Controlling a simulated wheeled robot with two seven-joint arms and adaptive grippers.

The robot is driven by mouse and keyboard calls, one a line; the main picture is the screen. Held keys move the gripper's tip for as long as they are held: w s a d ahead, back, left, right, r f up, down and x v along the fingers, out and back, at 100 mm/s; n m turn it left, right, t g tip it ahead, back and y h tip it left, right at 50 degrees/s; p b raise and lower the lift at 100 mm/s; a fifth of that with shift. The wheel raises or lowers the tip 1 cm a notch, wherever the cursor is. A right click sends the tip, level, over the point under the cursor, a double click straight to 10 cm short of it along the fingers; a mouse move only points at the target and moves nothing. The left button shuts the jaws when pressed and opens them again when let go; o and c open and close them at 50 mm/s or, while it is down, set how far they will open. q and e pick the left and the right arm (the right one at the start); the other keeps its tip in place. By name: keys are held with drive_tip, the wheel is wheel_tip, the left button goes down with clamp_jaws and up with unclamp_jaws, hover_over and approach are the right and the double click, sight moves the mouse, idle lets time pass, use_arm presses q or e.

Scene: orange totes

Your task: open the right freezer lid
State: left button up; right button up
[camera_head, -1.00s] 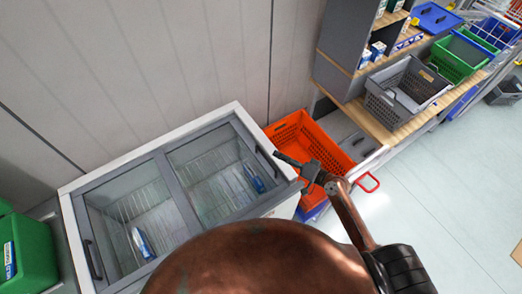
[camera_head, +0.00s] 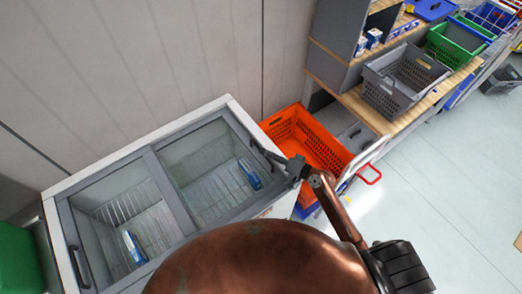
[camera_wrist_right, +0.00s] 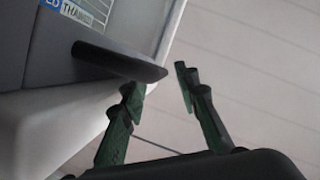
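The freezer is a white chest with two grey-framed glass lids, seen in the head view. Its right lid (camera_head: 207,168) is shut, and so is the left one (camera_head: 115,205). The right lid's dark handle (camera_head: 262,157) runs along its right edge. My right gripper (camera_head: 272,155) is at this handle, coming in from the right. In the right wrist view, the handle (camera_wrist_right: 120,61) is a dark bar whose end reaches toward the gap between the fingertips of my open right gripper (camera_wrist_right: 157,80). I cannot tell whether they touch. My left gripper is out of view.
An orange tote (camera_head: 318,143) stands right of the freezer, under my right forearm. Shelves with a grey basket (camera_head: 392,95) and a green basket (camera_head: 455,45) are farther right. A wall backs the freezer.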

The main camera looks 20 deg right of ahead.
drive_tip(key=shift+x, duration=1.8)
drive_tip(key=shift+c, duration=0.6)
clamp_jaws()
